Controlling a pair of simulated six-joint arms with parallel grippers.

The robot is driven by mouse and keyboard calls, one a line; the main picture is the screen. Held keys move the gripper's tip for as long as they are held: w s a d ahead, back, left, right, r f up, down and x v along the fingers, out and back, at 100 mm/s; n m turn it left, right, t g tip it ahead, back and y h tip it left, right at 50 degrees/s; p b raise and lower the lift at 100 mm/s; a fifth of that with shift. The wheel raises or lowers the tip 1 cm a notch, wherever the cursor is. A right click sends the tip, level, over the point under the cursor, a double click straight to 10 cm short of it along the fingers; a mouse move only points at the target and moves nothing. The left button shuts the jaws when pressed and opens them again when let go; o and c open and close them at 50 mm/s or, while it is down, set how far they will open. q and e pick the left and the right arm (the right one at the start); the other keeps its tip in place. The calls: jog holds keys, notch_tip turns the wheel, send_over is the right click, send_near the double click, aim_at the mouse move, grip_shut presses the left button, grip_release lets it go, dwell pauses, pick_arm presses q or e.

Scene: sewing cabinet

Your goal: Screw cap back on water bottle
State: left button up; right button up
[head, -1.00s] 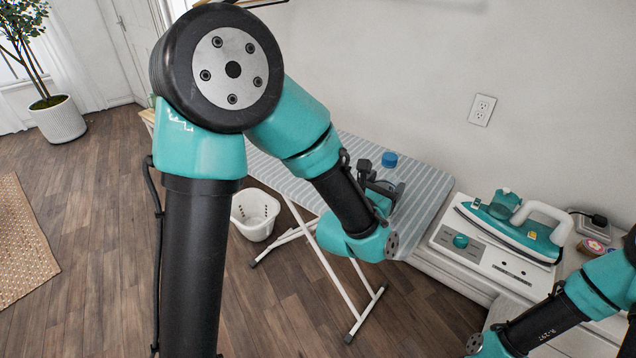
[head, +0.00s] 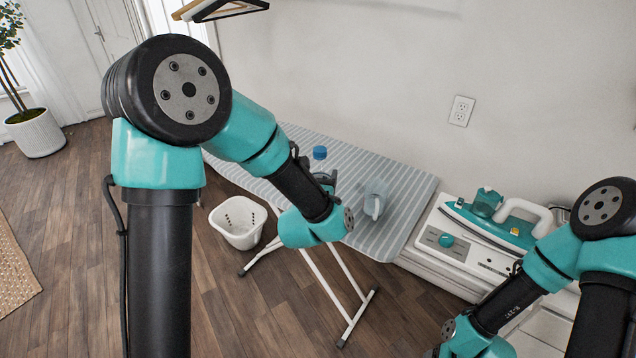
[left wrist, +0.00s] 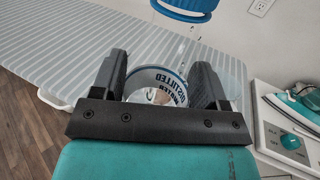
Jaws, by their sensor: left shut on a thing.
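My left gripper (head: 327,180) is over the ironing board, shut on a clear water bottle. In the left wrist view, the bottle's "DISTILLED WATER" label (left wrist: 165,88) shows between the two fingers. The blue cap (head: 320,152) appears just above the gripper in the head view. It also shows large at the top edge of the left wrist view (left wrist: 185,6), above the bottle's clear part; I cannot tell whether it is seated on the neck. My arm hides most of the bottle in the head view. My right gripper is out of view.
The striped ironing board (head: 408,190) bears a clear jug-like object (head: 375,197) right of my left gripper. A teal and white iron (head: 490,225) sits on the cabinet at right. A white basket (head: 238,222) stands on the floor. The board's far left is clear.

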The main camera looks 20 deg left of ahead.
pick_arm(q)
jog(key=w+a+f, duration=0.1)
jog(key=w+a, duration=0.3)
jog(key=w, duration=1.1)
jog(key=shift+w+a+f, duration=0.15)
jog(key=shift+a+f, duration=0.05)
jog(key=shift+f, duration=1.9)
jog(key=o, duration=1.7)
jog(key=s, duration=1.2)
jog(key=shift+d, duration=0.3)
